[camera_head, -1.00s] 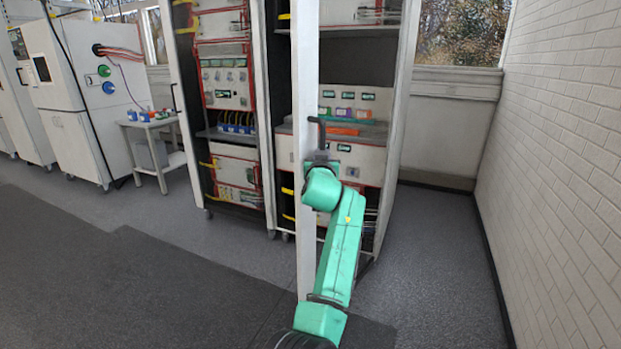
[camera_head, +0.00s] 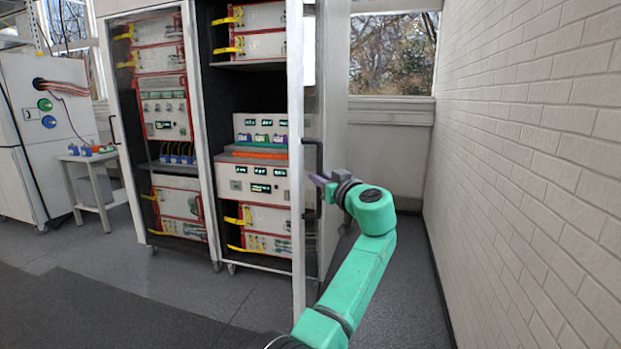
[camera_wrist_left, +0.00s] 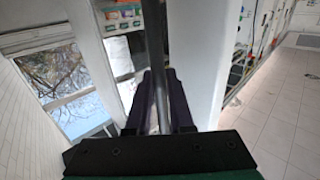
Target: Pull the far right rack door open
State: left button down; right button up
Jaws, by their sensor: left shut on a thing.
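The far right rack door (camera_head: 296,120) stands swung out from its rack and shows nearly edge-on in the head view. Its dark upright bar handle (camera_head: 319,155) is on the right-hand face of the door. My left gripper (camera_head: 318,181) is shut on this handle at about mid-height, with the green arm reaching up from below. In the left wrist view the handle bar (camera_wrist_left: 155,45) runs between the two dark fingers (camera_wrist_left: 160,95), next to the pale door (camera_wrist_left: 195,60). My right gripper is in neither view.
The open rack holds instrument units (camera_head: 252,186) on several levels. A closed glazed rack door (camera_head: 170,130) is to its left, and a small table (camera_head: 88,158) stands farther left. A white brick wall (camera_head: 530,150) bounds the right side. Grey floor (camera_head: 150,290) is clear in front.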

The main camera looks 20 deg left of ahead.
pick_arm(q)
jog(key=shift+r, duration=0.4)
jog(key=c, duration=1.1)
grip_release()
jog(key=o, duration=0.3)
jog(key=shift+w+f, duration=0.1)
jog(key=shift+f, duration=0.05)
jog(key=shift+w+a+f, duration=0.1)
jog(key=shift+w+f, duration=0.05)
jog(key=shift+f, duration=0.05)
jog(key=b+v, duration=0.3)
jog(key=v, duration=1.1)
jog(key=shift+s+d, duration=0.2)
jog(key=shift+s, duration=0.05)
